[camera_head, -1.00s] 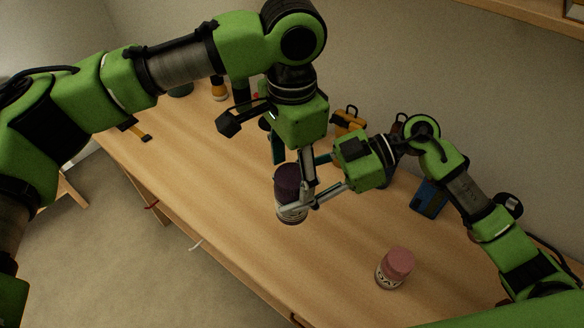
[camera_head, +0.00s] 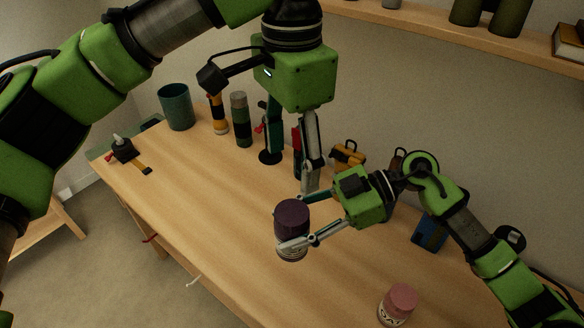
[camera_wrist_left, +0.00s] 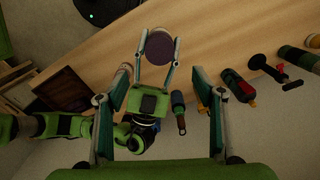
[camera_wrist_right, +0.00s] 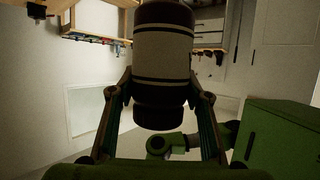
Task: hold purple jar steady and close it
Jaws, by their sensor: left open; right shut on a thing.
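The purple jar (camera_head: 291,252) has a dark purple lid (camera_head: 292,215) on top; I cannot tell how tight it is. My right gripper (camera_head: 286,224) is shut on the jar from the right side and holds it upright, seemingly above the table. The right wrist view shows the jar's pale-banded body (camera_wrist_right: 163,50) between the fingers. My left gripper (camera_head: 290,176) is open and empty, pointing down above and behind the lid in the head view. In the left wrist view the round lid (camera_wrist_left: 158,46) lies beyond the open fingertips (camera_wrist_left: 158,78).
A pink-lidded jar (camera_head: 402,298) stands at the table's near right. Along the back stand a teal cup (camera_head: 176,107), a flashlight (camera_head: 218,115), a green-grey bottle (camera_head: 241,120) and a yellow item (camera_head: 347,157). The left-middle of the wooden table (camera_head: 190,195) is clear.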

